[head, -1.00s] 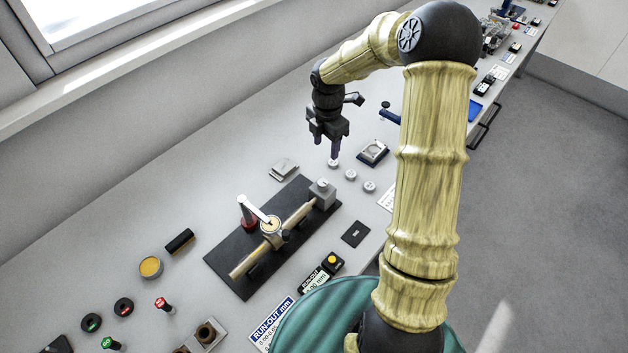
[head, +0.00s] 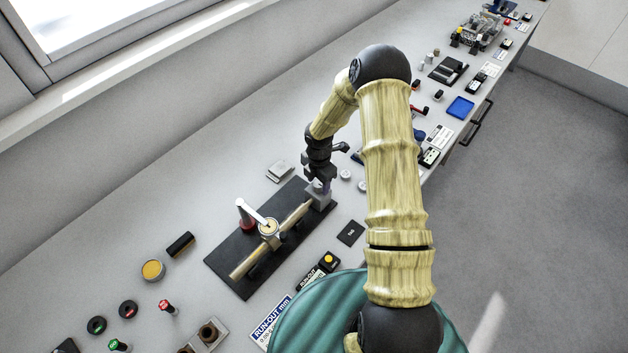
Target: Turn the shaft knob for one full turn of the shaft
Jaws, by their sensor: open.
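The shaft (head: 245,265) is a tan rod lying diagonally on a black base plate (head: 222,262). A dial gauge (head: 269,227) on a red-footed stand sits over its middle. A grey block (head: 321,201) stands at the shaft's upper right end. The shaft knob on top of that block is largely hidden by my gripper. My gripper (head: 318,185) points down right over the block, open, its fingertips at about the knob's height. I cannot tell whether the fingers touch the knob.
A yellow button box (head: 328,260) and a black tile (head: 350,233) lie right of the plate. White discs (head: 346,174) lie just right of my gripper. A grey block-like part (head: 279,171) lies behind.

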